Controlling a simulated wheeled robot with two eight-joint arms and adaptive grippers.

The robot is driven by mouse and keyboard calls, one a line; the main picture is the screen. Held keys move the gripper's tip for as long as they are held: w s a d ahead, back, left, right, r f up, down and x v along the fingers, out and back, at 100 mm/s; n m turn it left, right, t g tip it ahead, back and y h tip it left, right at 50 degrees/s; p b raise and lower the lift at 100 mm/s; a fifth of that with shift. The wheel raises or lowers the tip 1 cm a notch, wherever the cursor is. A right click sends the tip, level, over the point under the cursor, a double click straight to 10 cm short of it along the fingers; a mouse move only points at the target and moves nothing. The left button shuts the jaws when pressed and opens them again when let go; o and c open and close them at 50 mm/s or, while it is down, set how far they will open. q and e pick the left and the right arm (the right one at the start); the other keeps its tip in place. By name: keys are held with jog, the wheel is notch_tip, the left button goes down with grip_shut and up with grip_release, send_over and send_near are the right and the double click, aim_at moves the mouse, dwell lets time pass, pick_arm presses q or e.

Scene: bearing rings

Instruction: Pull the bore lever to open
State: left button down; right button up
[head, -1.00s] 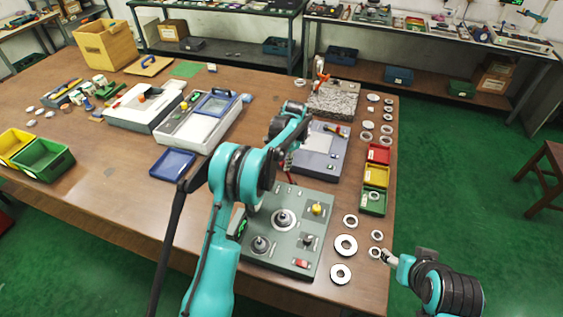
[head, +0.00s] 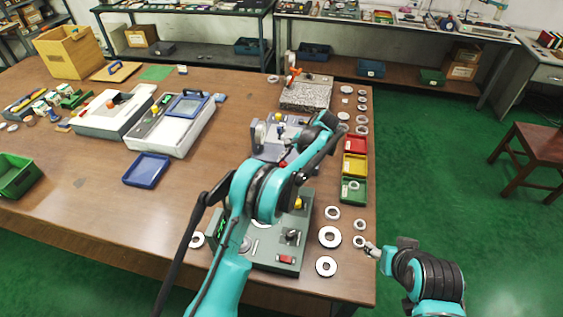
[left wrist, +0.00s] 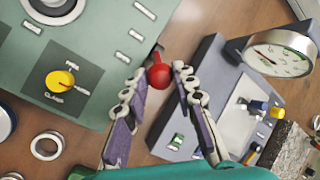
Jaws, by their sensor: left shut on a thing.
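In the head view my left arm covers much of the panel (head: 270,262), and a small red spot, the knob (head: 283,164), shows beyond the panel's far edge. My right gripper (head: 372,249) is low at the table's right edge, close to a small ring; its jaws are too small to judge.
A grey device with a round dial gauge (left wrist: 279,52) stands close beside the left gripper. The panel carries a yellow clamp knob (left wrist: 60,82). Several rings and red, yellow and green bins (head: 354,165) line the right edge. A blue tray (head: 146,169) lies left, with bare table around it.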

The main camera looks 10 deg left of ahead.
pick_arm(q)
jog(key=shift+s+d+f, duration=0.2)
jog(key=shift+d+f, duration=0.2)
jog(key=shift+d, duration=0.1)
jog(key=c, duration=1.5)
grip_release()
jog(key=shift+c, duration=0.2)
jog(key=o, duration=0.3)
jog(key=shift+w+r, duration=0.1)
jog(key=shift+r, duration=0.1)
jog(key=v, duration=1.1)
jog(key=shift+d+r, duration=0.15)
jog(key=shift+r, duration=0.25)
